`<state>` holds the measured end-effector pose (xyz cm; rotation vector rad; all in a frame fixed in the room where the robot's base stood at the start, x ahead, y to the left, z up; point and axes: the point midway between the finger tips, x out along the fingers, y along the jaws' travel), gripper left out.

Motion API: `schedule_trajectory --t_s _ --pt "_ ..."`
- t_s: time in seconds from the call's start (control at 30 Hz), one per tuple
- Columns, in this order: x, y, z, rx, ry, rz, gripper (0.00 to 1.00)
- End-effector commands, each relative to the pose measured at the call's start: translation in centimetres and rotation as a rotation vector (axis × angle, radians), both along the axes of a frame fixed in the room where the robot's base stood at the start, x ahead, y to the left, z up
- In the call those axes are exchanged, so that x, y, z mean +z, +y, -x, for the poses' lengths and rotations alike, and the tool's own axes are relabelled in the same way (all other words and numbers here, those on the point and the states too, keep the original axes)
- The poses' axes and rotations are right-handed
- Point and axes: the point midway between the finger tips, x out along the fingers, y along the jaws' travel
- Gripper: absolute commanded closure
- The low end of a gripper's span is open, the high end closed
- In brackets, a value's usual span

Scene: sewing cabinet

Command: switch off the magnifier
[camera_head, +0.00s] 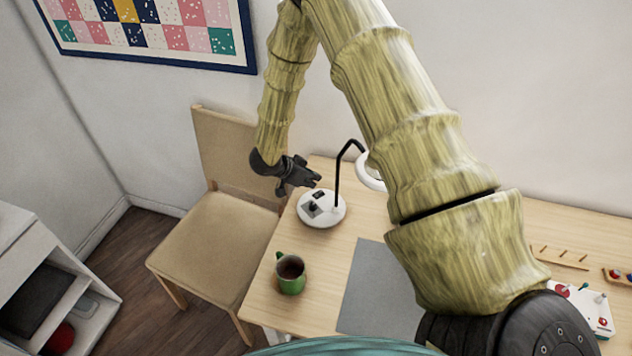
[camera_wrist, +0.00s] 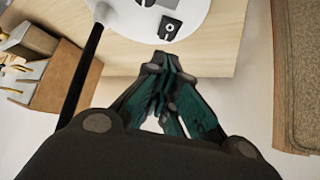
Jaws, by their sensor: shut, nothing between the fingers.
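The magnifier stands on the table with a round white base (camera_head: 330,219), a bent black post (camera_head: 337,180) and a white ring head (camera_head: 368,176), partly hidden by my arm. A grey plate with a dark knob-like part (camera_head: 312,208) and a small black piece (camera_head: 319,194) are on the base. In the wrist view the base (camera_wrist: 125,25) carries a black square with a pale round spot (camera_wrist: 169,28); the post (camera_wrist: 82,72) is at left. My gripper (camera_head: 314,180) is shut and empty, just behind the base's far edge; its fingertips (camera_wrist: 166,66) point toward the black square. Contact is not visible.
A green mug (camera_head: 290,284) with dark liquid stands near the table's front left edge. A grey mat (camera_head: 375,290) lies right of it. A chair (camera_head: 215,235) is at left. In the wrist view a wooden box (camera_wrist: 62,78) stands left of the post.

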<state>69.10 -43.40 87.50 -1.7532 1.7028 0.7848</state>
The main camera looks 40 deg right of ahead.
Motion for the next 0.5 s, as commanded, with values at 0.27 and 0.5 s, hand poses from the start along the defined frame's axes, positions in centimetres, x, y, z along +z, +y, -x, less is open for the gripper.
schedule_trajectory --t_s 0.27,0.5 --pt "2.2 3.6 0.1 0.002 -0.001 0.001 1.0" --pt "3.9 6.0 0.2 0.001 0.0 0.0 1.0"
